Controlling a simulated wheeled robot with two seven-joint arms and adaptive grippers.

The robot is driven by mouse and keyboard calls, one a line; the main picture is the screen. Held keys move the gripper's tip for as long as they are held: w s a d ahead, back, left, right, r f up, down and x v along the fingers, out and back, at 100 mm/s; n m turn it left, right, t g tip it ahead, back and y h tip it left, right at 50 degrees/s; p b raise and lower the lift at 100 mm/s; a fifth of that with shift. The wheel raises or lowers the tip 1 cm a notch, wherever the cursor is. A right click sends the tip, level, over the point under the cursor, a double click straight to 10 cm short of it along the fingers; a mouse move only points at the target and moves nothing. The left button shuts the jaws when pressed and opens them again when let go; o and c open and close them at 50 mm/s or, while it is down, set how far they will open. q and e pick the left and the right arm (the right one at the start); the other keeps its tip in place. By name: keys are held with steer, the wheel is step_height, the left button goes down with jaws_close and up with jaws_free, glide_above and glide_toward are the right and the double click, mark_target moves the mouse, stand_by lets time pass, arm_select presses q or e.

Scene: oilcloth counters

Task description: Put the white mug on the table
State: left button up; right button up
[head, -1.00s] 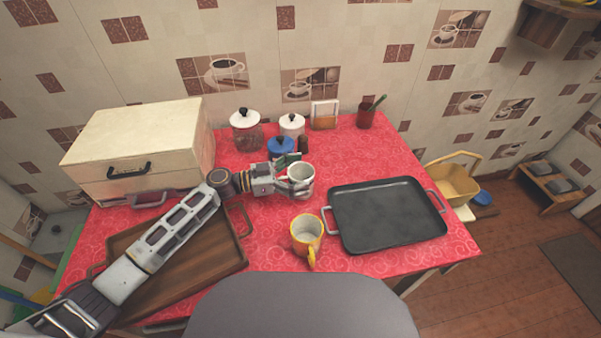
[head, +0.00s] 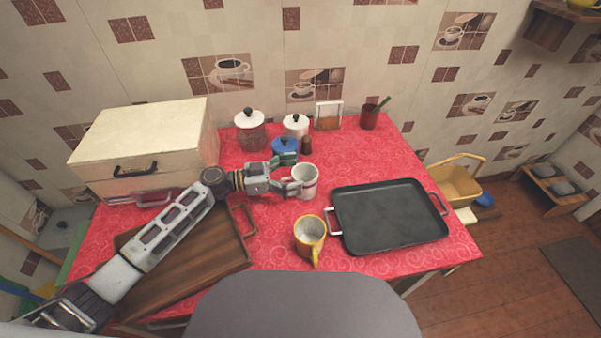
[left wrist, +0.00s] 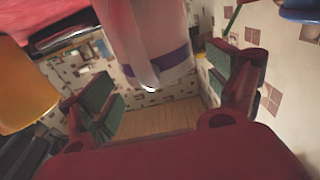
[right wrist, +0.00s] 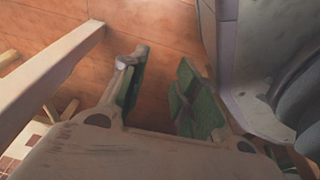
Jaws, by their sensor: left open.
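The white mug (head: 308,188) stands upright on the red table (head: 350,160), left of the black pan; a dark band shows on its side. In the left wrist view the mug (left wrist: 150,35) is large, with a purple band and its handle showing, at the far end of the gap between the fingers. My left gripper (head: 291,186) is open at the mug's left side; contact cannot be told. My right gripper (right wrist: 157,85) is open and empty in the right wrist view, with the brown floor behind it; it does not show in the head view.
A yellow mug (head: 310,240) stands just in front of the white mug. The black pan (head: 388,215) lies to the right. A wooden tray (head: 190,265) lies under my left arm. Lidded jars (head: 250,133) and a cream box (head: 140,140) stand behind. Bare cloth lies at the back right.

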arm_select(q)
steer(key=a, duration=0.3)
steer(key=shift+s, duration=0.3)
steer(key=shift+s+a, duration=0.2)
steer(key=shift+a, duration=0.75)
arm_select(e)
steer(key=shift+w+a+r, duration=0.1)
steer(key=shift+a+r, duration=0.4)
steer(key=shift+a, duration=0.1)
